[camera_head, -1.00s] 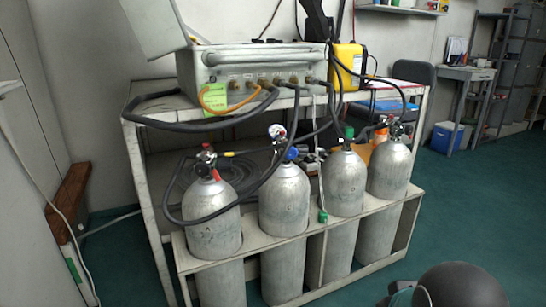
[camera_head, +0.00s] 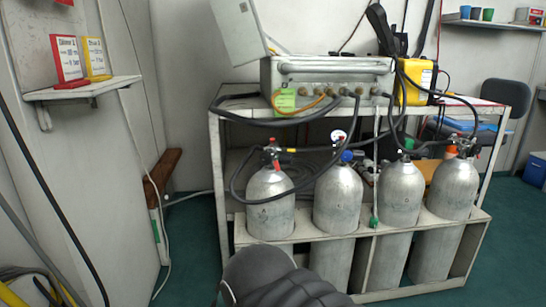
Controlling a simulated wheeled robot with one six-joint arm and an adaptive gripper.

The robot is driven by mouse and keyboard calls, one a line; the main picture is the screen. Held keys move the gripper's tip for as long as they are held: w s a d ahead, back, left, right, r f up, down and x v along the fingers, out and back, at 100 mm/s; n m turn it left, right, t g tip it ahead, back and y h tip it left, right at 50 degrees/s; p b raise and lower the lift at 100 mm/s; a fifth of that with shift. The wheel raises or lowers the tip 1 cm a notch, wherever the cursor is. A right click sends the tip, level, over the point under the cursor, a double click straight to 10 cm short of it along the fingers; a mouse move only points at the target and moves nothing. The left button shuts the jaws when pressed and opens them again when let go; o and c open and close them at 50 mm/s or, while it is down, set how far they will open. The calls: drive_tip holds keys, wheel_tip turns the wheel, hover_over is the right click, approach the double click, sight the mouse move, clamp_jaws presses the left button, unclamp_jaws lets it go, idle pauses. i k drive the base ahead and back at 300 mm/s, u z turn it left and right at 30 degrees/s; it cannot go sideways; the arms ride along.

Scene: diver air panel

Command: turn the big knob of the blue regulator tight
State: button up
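A small blue knob (camera_head: 346,156), which looks like the blue regulator's, sits at the top of the second cylinder (camera_head: 337,195) from the left. A round gauge (camera_head: 339,137) with a white face stands just above it. The details of the regulator are too small to tell. A dark grey rounded part of my arm (camera_head: 262,275) shows at the bottom centre, in front of the rack and well short of the knob. My gripper is not in view.
Several grey cylinders stand in a white rack (camera_head: 300,234). Black hoses (camera_head: 236,188) loop in front of them from the grey panel box (camera_head: 330,78). A yellow device (camera_head: 416,82) stands beside the box. A wall shelf (camera_head: 85,90) is at left. Green floor (camera_head: 190,245) is clear left of the rack.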

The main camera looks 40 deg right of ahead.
sight(347, 155)
drive_tip(key=z, duration=2.05)
